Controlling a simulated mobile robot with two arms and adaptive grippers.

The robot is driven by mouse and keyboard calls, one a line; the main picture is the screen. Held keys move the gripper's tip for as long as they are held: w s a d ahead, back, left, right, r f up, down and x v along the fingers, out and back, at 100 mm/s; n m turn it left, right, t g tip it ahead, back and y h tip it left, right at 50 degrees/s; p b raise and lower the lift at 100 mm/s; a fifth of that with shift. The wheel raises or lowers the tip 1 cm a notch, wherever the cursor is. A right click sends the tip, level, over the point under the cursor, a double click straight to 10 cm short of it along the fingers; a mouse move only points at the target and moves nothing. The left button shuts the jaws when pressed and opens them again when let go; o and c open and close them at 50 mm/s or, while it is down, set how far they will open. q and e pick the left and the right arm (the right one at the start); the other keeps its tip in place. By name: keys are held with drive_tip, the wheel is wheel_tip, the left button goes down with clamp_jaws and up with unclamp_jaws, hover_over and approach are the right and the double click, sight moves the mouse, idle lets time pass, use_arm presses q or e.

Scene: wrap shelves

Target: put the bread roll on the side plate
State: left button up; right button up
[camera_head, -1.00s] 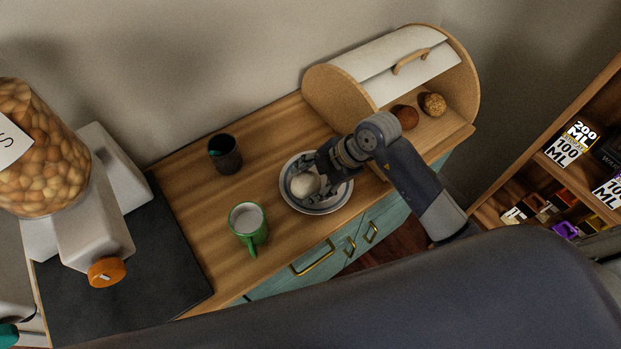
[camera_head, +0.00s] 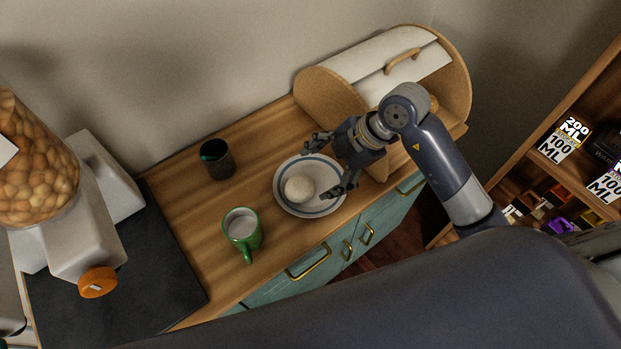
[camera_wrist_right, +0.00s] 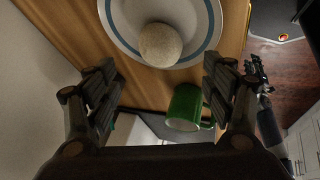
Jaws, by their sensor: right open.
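The pale round bread roll (camera_head: 299,189) lies on the white side plate (camera_head: 290,205), which has a blue ring, left of the plate's middle in the head view.
A green mug (camera_head: 242,228) and a dark cup (camera_head: 217,158) stand left of the plate on the wooden counter (camera_head: 185,185). A bread bin (camera_head: 330,97) stands behind my right arm. Bare counter lies between cup and plate.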

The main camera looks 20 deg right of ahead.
drive_tip(key=shift+v, duration=1.95)
